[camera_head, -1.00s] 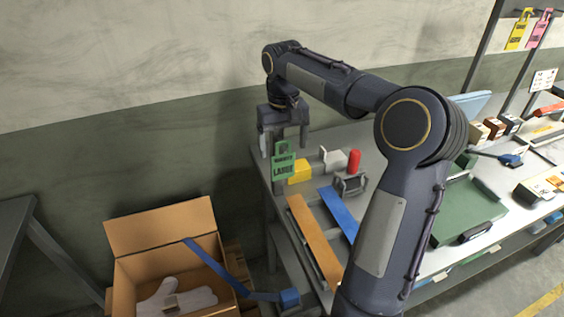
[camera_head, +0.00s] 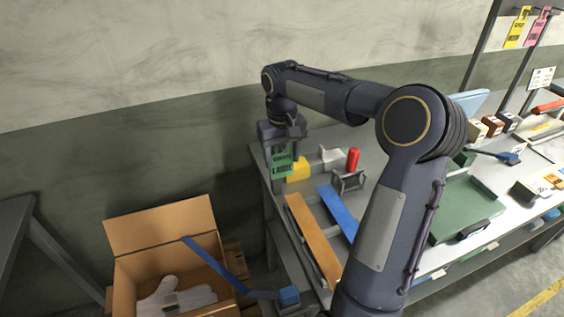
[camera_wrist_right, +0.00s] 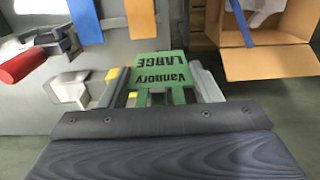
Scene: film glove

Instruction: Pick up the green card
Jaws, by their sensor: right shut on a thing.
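The green card (camera_head: 282,168), printed with dark letters reading LARGE, hangs upright at the far left end of the table. My right gripper (camera_head: 281,152) is above it, with its fingers down around the card's upper part. In the right wrist view the green card (camera_wrist_right: 160,72) sits between the two fingers of my right gripper (camera_wrist_right: 160,90), which is shut on it. The card's top is partly hidden by the fingers. My left gripper is not in view.
A yellow block (camera_head: 298,171), a red cylinder (camera_head: 352,159) and a grey holder (camera_head: 347,181) stand close by on the table. Orange (camera_head: 314,238) and blue (camera_head: 338,212) strips lie in front. An open cardboard box (camera_head: 125,268) with a white glove (camera_head: 172,297) stands lower left.

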